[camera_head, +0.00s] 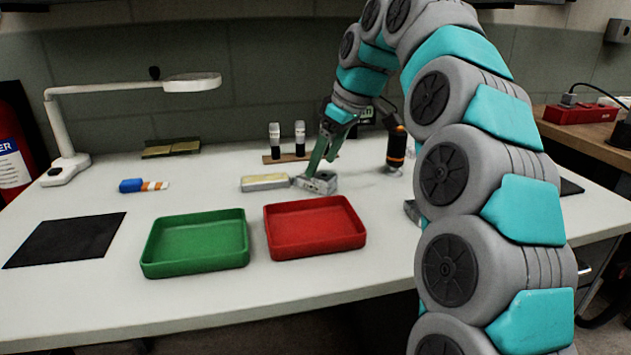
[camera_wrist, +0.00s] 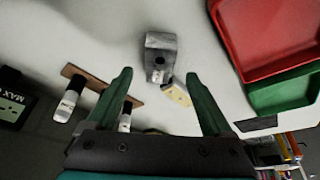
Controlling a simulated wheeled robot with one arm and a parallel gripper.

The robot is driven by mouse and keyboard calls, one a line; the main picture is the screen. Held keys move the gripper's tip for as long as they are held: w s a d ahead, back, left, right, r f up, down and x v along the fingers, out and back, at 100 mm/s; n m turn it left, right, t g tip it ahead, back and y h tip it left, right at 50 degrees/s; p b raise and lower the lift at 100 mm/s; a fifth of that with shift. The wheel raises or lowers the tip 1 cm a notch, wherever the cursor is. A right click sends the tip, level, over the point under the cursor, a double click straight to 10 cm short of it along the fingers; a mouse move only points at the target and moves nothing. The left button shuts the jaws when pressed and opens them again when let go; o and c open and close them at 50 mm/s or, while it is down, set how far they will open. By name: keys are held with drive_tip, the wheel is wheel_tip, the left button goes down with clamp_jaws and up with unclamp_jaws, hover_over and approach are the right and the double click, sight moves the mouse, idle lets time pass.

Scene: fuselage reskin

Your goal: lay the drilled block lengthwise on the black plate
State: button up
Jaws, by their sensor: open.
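In the wrist view the block (camera_wrist: 160,48) shows a dark round hole and lies just ahead of the fingertips. My gripper (camera_head: 322,164) points down above it in the head view, close to it. In the wrist view my gripper (camera_wrist: 158,77) has its two green fingers wide apart with nothing held. Whether a finger touches the block I cannot tell. The black plate (camera_head: 66,240) lies flat and bare at the table's left front.
A pale yellow-topped block (camera_head: 265,182) sits close beside the drilled block. A red tray (camera_head: 315,245) and a green tray (camera_head: 196,260) stand in front. Two bottles (camera_head: 287,140) are behind, with an orange-black tool (camera_head: 396,148) to the right.

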sight(318, 173)
drive_tip(key=shift+x, duration=2.15)
clamp_jaws()
